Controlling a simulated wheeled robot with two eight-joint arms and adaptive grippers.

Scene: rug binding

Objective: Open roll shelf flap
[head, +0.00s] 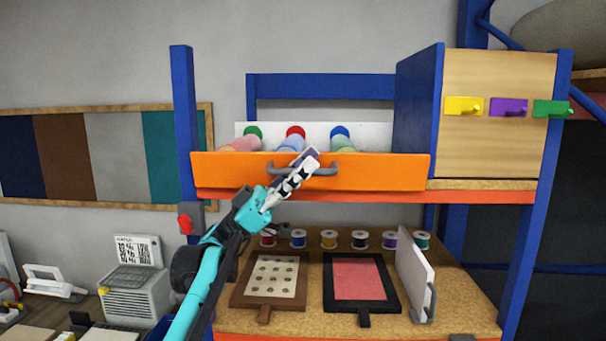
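The roll shelf flap (381,172) is a wide orange panel standing upright across the front of the upper shelf. A grey bar handle (329,170) is fixed at its middle. Behind the flap, rolls with a green end (253,133), a red end (296,132) and a blue end (340,132) show above its top edge; their lower parts are hidden. My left gripper (305,163) is in front of the flap and overlaps the handle's middle. Whether its fingers are closed around the bar or touch it is unclear. My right gripper is out of view.
Below, a board (464,290) carries several thread spools, a dotted framed panel (275,279), a red framed panel (358,279) and an upright white panel (414,270). Yellow, purple and green tabs (508,107) sit on the wooden cabinet at right. Blue posts (183,130) flank the shelf.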

